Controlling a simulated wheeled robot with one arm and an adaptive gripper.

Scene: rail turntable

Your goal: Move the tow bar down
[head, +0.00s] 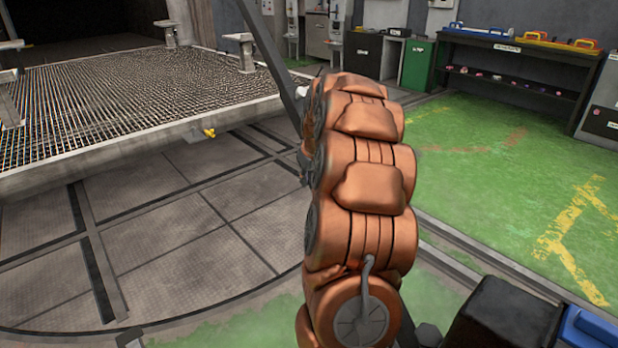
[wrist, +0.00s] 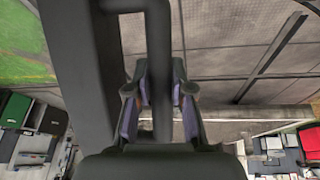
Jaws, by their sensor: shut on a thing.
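The tow bar (head: 268,48) is a long dark grey bar. In the head view it slants from the top edge down to the right and passes behind my copper arm. In the wrist view its thick beam (wrist: 75,60) fills the left side, with a dark looped handle (wrist: 158,40) beside it. My gripper (wrist: 160,78) is shut on the handle, one purple-padded finger on each side. My arm hides the gripper and the bar's lower end in the head view.
A raised grated platform (head: 130,130) stands at the left above a grey panelled floor (head: 180,220). A green floor (head: 480,170) lies open to the right. A dark shelf unit (head: 520,75) and a green bin (head: 418,64) stand at the back.

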